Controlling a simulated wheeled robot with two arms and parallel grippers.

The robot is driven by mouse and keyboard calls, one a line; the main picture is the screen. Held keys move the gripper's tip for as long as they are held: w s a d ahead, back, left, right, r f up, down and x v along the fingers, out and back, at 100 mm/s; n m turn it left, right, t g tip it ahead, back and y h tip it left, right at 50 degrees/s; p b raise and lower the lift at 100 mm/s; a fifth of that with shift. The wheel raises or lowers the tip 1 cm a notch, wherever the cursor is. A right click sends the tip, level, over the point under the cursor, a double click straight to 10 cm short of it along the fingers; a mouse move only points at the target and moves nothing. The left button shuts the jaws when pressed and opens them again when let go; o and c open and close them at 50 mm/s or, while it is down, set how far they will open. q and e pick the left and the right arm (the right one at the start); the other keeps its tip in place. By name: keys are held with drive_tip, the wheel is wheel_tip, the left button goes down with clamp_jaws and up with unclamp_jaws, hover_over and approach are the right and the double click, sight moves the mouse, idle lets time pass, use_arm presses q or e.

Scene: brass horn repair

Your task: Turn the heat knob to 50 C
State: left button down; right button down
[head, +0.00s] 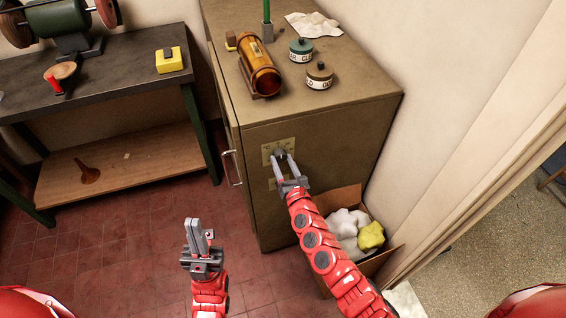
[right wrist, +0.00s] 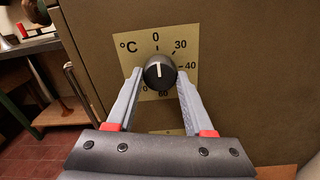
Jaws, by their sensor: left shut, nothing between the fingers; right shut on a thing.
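The heat knob (right wrist: 160,72) is a round black knob with a white pointer line on a yellowish °C dial plate (right wrist: 186,32), on the front of a brown cabinet. The pointer stands nearly upright, toward the 0 at the top. 30 and 40 show on the right and 60 below; the 50 mark is hidden by the right finger. My right gripper (head: 280,156) is shut on the knob, one finger on each side; the knob also shows small in the head view (head: 278,151). My left gripper (head: 197,228) is shut and empty, low over the red floor, apart from the cabinet.
The cabinet (head: 318,125) carries jars, an amber cylinder (head: 259,70) and a crumpled cloth on top. Its door handle (head: 231,167) sticks out on the left. A box of rags (head: 345,192) stands at its right. A workbench (head: 120,75) stands left; tiled floor between is clear.

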drive_tip(key=shift+f+m, duration=0.1)
drive_tip(key=shift+m, duration=0.2)
drive_tip(key=shift+m+b, duration=0.65)
drive_tip(key=shift+m, duration=0.45)
drive_tip(key=m+b, duration=0.1)
drive_tip(key=m, duration=0.3)
drive_tip(key=shift+m+b, duration=0.3)
drive_tip(key=m+b, duration=0.1)
drive_tip(key=m, duration=1.2)
drive_tip(key=shift+m, duration=0.3)
drive_tip(key=m, duration=0.5)
drive_tip(key=shift+m, duration=0.3)
